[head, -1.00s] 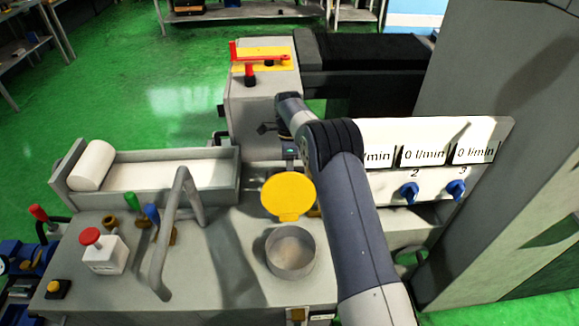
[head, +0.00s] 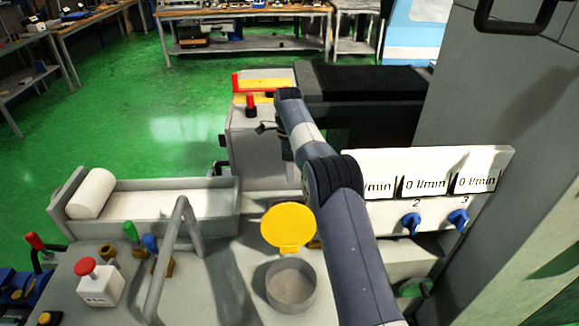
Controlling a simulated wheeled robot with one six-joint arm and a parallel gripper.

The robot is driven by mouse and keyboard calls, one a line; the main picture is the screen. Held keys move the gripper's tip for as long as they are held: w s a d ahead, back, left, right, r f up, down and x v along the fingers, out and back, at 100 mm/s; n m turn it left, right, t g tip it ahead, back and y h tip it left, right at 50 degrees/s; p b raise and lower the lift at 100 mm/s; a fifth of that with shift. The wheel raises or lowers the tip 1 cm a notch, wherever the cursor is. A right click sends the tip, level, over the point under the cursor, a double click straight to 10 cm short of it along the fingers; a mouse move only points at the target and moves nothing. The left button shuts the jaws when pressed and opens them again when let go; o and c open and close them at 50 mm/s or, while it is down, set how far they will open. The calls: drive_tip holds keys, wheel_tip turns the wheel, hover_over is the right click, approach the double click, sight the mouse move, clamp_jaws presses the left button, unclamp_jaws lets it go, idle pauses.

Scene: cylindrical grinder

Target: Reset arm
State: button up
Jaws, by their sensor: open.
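My arm reaches up from the bottom right over the grinder, its far end in front of the grey box with the red lever. The fingers are small and partly hidden by the arm's last links.
The grinder carries a yellow round lid (head: 287,226), an open round cup (head: 291,286), a bent grey handle (head: 172,255), a red stop button (head: 85,267), blue knobs (head: 411,223) and a red lever (head: 250,104). Green floor (head: 110,120) is open at the left.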

sight(290, 198)
drive_tip(key=shift+r, duration=0.5)
drive_tip(key=shift+f, duration=0.1)
drive_tip(key=x, duration=1)
drive_tip(key=shift+f+p, duration=0.3)
drive_tip(key=shift+p, duration=0.05)
drive_tip(key=shift+s, duration=0.1)
drive_tip(key=shift+r, duration=0.15)
